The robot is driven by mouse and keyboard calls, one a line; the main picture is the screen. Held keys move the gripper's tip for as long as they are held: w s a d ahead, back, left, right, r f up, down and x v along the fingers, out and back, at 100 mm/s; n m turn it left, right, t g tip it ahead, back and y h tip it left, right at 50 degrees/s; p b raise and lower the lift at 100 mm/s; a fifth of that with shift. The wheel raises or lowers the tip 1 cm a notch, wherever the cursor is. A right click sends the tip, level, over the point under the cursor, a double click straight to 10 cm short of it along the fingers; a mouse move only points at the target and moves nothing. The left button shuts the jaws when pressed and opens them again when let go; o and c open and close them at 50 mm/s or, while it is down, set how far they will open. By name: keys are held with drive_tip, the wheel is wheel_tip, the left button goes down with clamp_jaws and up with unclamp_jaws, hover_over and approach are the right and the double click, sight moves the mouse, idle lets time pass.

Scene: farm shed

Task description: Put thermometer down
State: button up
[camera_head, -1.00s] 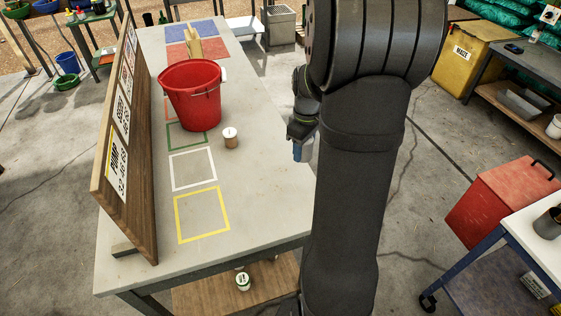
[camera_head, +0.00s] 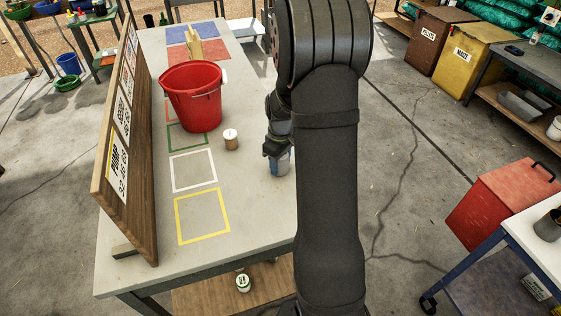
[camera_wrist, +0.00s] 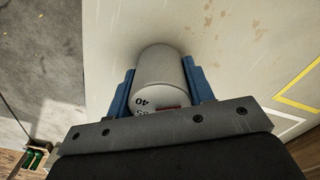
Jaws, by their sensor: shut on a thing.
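The thermometer shows in the wrist view as a pale grey cylinder (camera_wrist: 162,72) with dark numbers, "40" among them, near its lower end. My gripper (camera_wrist: 168,88) is shut on it, with one blue finger on each side. In the head view my gripper (camera_head: 279,164) is over the right edge of the table (camera_head: 245,205), to the right of a small brown pot with a white lid. My arm partly covers it there. I cannot tell whether the thermometer touches the tabletop.
A red bucket (camera_head: 192,100) stands on the table, with a small lidded pot (camera_head: 231,139) nearby. Yellow (camera_head: 203,216) and white (camera_head: 193,171) outlined squares are empty. A wooden sign board (camera_head: 128,150) stands along the left edge. The tabletop's front right is clear.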

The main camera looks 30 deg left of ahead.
drive_tip(key=shift+f, duration=0.15)
drive_tip(key=o, duration=1)
drive_tip(key=shift+o, duration=0.2)
wheel_tip(320, 180, up, 12)
drive_tip(key=shift+r, duration=0.2)
